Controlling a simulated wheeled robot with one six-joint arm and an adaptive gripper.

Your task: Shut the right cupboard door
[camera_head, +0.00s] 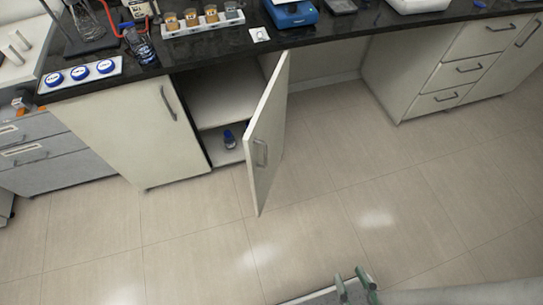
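The right cupboard door (268,130) is a cream panel standing wide open, swung out from the cabinet over the floor. The open cupboard (208,113) shows a shelf and a small dark blue-capped bottle (229,139) low inside. The left cupboard door (128,130) is shut. My gripper (350,273) is at the bottom edge, partly cut off, below and right of the door and apart from it. Its two greenish fingers look spread with nothing between them.
The black countertop (200,50) holds a rack of jars (202,22), a blue device (291,14), a bottle (139,44) and a strip with blue caps (80,73). A drawer unit (440,75) stands at right. The tiled floor (350,190) around the door is clear.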

